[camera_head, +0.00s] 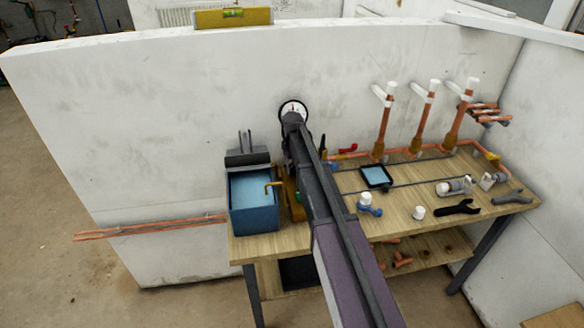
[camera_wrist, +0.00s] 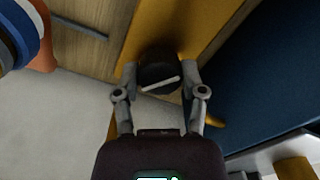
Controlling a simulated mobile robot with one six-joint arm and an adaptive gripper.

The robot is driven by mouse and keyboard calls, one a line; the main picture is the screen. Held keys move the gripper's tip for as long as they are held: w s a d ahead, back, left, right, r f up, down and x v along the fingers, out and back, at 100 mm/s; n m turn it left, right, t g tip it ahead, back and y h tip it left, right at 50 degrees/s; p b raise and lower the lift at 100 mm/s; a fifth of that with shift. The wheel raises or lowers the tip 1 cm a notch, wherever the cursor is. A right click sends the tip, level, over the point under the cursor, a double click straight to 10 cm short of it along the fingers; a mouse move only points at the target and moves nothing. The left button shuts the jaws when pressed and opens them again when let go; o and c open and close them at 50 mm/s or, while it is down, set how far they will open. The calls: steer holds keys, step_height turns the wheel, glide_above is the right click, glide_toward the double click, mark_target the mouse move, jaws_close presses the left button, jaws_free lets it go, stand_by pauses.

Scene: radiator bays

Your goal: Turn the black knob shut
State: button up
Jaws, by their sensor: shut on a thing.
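The black knob (camera_wrist: 158,68) is round, with a white line across its face. The line lies nearly crosswise in the wrist view, its right end slightly higher. The knob sits in front of a yellow-orange surface (camera_wrist: 207,28). My gripper (camera_wrist: 160,80) is shut on the knob, one finger on each side. In the head view my arm hides the knob and the fingertips; part of a yellow body (camera_head: 293,203) shows beside the arm.
A blue water tank (camera_head: 253,207) stands left of my arm on the wooden bench (camera_head: 400,222). Copper risers (camera_head: 420,125) stand behind.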

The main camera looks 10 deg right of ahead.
steer(key=m, duration=0.5)
steer(key=shift+s+m, duration=0.1)
steer(key=shift+m, duration=0.2)
steer(key=m, duration=0.4)
steer(key=shift+m, duration=0.4)
steer(key=o, duration=1.2)
steer(key=shift+c, duration=0.2)
steer(key=shift+n, duration=0.4)
